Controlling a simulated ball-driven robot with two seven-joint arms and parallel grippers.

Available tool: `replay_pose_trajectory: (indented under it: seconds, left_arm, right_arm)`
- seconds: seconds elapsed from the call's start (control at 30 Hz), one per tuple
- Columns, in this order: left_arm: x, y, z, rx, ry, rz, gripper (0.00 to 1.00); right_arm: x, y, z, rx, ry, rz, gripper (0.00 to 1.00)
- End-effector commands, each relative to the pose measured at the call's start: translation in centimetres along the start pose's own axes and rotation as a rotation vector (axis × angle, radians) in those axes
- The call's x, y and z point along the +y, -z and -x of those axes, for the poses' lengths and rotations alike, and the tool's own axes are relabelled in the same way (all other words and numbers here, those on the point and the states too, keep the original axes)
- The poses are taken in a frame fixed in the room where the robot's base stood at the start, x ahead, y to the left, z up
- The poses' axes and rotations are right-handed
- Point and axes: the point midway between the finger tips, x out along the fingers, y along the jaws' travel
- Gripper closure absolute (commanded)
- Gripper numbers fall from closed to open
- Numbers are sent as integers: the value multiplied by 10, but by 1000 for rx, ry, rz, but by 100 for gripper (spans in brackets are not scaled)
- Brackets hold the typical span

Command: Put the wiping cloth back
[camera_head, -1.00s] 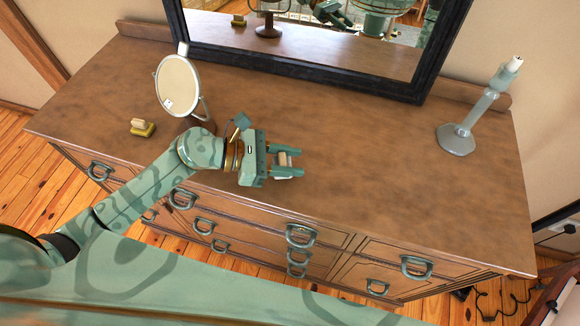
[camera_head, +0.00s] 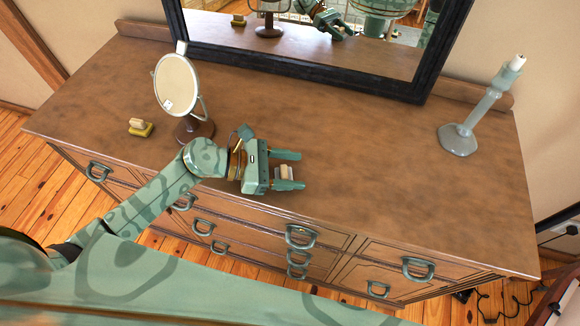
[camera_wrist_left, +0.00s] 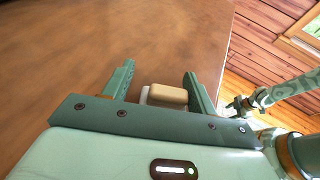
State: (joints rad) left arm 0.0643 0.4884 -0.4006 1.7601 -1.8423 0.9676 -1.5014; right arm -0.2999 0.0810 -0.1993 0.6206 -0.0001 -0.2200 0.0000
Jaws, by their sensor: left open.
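My left gripper (camera_head: 300,170) is over the front part of the dresser top, with its jaws open. A small block-like piece, beige above and white below (camera_head: 287,173), sits between its fingers; it may be the wiping cloth, but I cannot tell. In the left wrist view, the piece (camera_wrist_left: 168,94) shows between the open fingers (camera_wrist_left: 160,72), with gaps at both sides. What looks like my right arm's gripper (camera_wrist_left: 240,106) is small at the right of that view; its jaws are unclear.
A yellow-olive piece with a beige top (camera_head: 140,128) lies at the left of the dresser top (camera_head: 380,180). A round mirror (camera_head: 177,85) stands behind my left gripper. A candlestick (camera_head: 460,138) stands at the right. A framed mirror (camera_head: 300,69) is at the back. The middle is clear.

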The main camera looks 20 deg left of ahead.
Motion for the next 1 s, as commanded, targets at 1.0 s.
replay_pose_trajectory:
  seconds: [1.0]
  left_arm:
    - [0, -2, 121, -1, 0, -1, 43]
  right_arm:
    - [-2, -1, -5, -2, 3, 1, 46]
